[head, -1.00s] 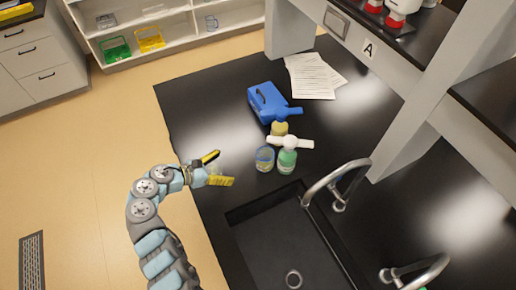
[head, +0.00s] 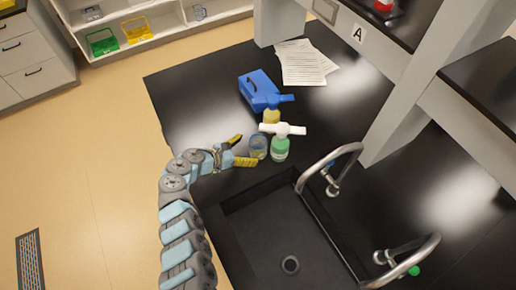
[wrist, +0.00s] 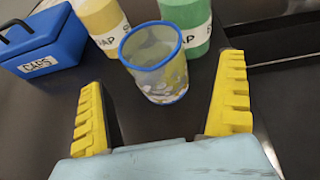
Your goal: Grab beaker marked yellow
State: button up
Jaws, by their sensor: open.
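A clear beaker (head: 258,149) with a blue rim and yellow and white patches on its lower part stands on the black bench. It also shows in the wrist view (wrist: 157,72), upright, just ahead of and between the lines of my fingers. My gripper (head: 245,150) is open, with its yellow fingers spread towards the beaker from the left. No finger visibly touches the beaker, and nothing is held. No written label can be read on the beaker.
A green soap bottle (head: 280,148) stands close right of the beaker. A yellow soap bottle (head: 271,117) and a blue case (head: 259,88) are behind it. The sink (head: 285,235) and tap (head: 330,160) lie at right front. Papers (head: 302,62) lie at the back.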

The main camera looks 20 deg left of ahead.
aim_at(265, 143)
jog(key=shift+w, duration=0.15)
jog(key=shift+r+x, duration=0.2)
jog(key=shift+x, duration=1)
jog(key=shift+b+x, duration=0.65)
jog(key=shift+x, duration=0.7)
jog(key=shift+w+a+r, duration=0.1)
jog(key=c, duration=1.2)
jog(key=shift+r, duration=0.1)
